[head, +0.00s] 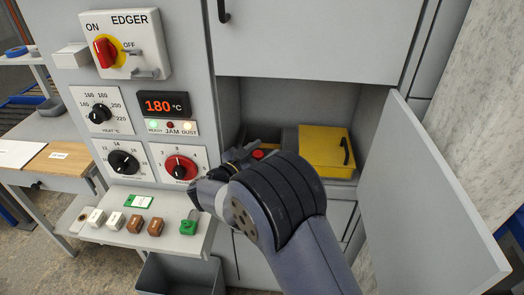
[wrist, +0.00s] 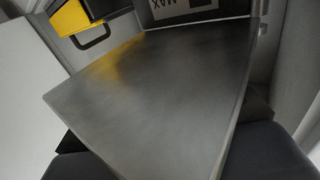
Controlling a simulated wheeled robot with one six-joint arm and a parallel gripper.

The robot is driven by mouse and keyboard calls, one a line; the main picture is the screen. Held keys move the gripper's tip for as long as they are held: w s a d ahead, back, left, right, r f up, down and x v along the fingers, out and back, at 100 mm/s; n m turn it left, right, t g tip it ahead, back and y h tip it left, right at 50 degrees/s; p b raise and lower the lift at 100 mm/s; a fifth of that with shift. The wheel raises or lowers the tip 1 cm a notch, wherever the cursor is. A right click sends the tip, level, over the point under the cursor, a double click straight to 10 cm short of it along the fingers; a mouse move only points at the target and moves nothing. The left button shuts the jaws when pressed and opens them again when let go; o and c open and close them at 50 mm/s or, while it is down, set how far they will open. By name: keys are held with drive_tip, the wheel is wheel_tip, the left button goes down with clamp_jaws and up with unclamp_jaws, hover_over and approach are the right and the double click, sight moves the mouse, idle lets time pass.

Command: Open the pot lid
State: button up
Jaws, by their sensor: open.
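My gripper (head: 238,160) is at the open compartment of the machine, left of a yellow box-like part (head: 323,145) with a black handle. My arm hides much of the compartment's lower left. In the wrist view, a flat grey metal plate (wrist: 160,95) fills the middle, close to the camera. Dark parts of my gripper show at both lower corners, apart, with the plate in front of them. I cannot tell whether they touch it, or whether this plate is the pot lid. The yellow part also shows at the wrist view's upper left (wrist: 70,18).
The grey compartment door (head: 430,200) stands open at the right. A red round part (head: 258,154) shows beside my gripper. The control panel (head: 150,180) with knobs and a shelf of small blocks is at the left. A grey bin (head: 180,275) stands below.

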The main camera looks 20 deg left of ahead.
drive_tip(key=b+v, duration=0.1)
drive_tip(key=v, duration=0.9)
drive_tip(key=shift+s+a+b, duration=0.15)
drive_tip(key=shift+s+b, duration=0.2)
drive_tip(key=shift+s, duration=0.05)
drive_tip(key=shift+c, duration=0.2)
